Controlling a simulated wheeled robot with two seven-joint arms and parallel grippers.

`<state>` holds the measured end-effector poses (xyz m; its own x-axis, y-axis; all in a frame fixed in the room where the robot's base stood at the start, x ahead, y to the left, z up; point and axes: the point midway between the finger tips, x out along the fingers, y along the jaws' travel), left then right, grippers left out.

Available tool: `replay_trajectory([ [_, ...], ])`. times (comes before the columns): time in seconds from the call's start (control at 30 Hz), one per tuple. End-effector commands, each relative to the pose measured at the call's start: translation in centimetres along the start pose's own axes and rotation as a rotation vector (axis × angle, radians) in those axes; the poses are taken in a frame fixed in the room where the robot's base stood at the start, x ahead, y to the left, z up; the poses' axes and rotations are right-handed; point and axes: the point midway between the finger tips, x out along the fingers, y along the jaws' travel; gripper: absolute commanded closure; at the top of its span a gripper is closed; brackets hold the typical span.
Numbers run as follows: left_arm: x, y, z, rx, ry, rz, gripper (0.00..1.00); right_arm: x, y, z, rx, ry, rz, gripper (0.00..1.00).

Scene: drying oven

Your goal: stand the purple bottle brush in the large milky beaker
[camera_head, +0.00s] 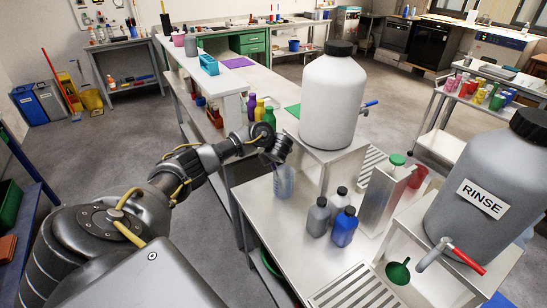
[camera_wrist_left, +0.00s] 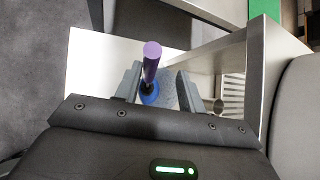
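The large milky beaker (camera_head: 284,183) stands on the metal bench in the head view, left of the grey and blue bottles. My left gripper (camera_head: 273,158) is over its mouth. The brush is between the fingers of my left gripper (camera_wrist_left: 158,88), near the left finger, with a clear gap to the right finger. The bluish beaker (camera_wrist_left: 169,96) shows below and behind it. The brush's lower end is hidden. My right gripper is not in view.
A large white carboy (camera_head: 333,103) stands on a raised stand just behind the beaker. A RINSE carboy (camera_head: 480,190) is at far right. Bare bench lies in front of the beaker.

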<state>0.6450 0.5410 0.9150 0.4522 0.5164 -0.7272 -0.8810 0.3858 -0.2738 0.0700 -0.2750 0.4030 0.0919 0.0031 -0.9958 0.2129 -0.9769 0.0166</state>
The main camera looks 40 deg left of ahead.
Motion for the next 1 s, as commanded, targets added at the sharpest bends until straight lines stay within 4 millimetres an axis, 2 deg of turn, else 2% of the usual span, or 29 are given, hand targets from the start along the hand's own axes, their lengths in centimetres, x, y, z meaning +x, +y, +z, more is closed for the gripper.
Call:
replay_trajectory([
  [0.17,-0.1,0.0,0.0,0.0,0.001,0.0,0.6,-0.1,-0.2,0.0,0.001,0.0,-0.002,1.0],
  [0.27,-0.9,-0.1,0.0,0.0,0.003,-0.001,0.6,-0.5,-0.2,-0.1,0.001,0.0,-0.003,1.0],
  [0.4,-3.2,-0.2,0.2,0.0,0.001,-0.003,0.6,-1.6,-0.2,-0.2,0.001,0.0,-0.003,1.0],
  [0.6,-7.6,-0.3,0.3,0.002,0.005,-0.002,0.6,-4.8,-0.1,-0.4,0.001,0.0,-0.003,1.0],
  [0.7,-9.2,-0.3,0.3,0.001,0.003,-0.002,0.6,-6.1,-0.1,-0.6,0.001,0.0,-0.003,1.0],
  [1.0,-10.8,0.0,0.1,0.0,0.001,0.0,0.6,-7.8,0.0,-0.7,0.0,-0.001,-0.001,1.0],
])
